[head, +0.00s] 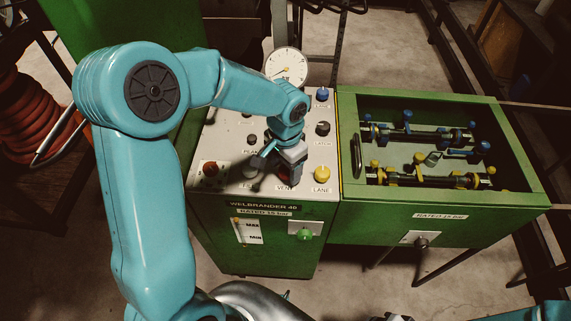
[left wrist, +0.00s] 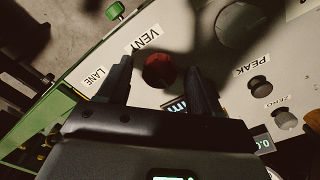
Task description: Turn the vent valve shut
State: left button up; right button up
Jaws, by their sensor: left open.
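The vent valve is a dark red round knob (left wrist: 158,71) beside the VENT label (left wrist: 147,38) in the left wrist view. My left gripper (left wrist: 158,64) is open, with one black finger on each side of the knob and visible gaps between. Whether the fingertips reach down to the knob's height I cannot tell.
The panel carries a yellow LANE knob (head: 322,173), a dark LATCH knob (head: 323,128), a blue knob (head: 322,94), a red button (head: 210,168) and a dial gauge (head: 286,66). A green open-topped bench (head: 440,205) with hose fittings stands at the right.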

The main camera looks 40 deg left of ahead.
pick_arm(q)
jog(key=c, duration=0.4)
jog(key=shift+w, duration=0.1)
jog(key=c, duration=0.7)
jog(key=shift+o, duration=0.2)
